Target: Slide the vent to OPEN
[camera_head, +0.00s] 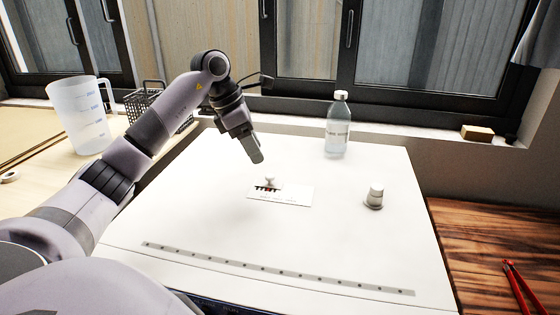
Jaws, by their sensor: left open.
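The vent slider shows as a small white knob (270,182) on a pale label plate (293,196) on top of the white oven (330,235). My right gripper is not in the picture.
A clear bottle (338,128) stands at the oven top's back edge. A white-grey knob-like piece (375,196) stands to the right. A measuring jug (82,118) and wire basket (150,103) are at left. Red tongs (520,285) lie on the wooden table at right. The oven top's front is clear.

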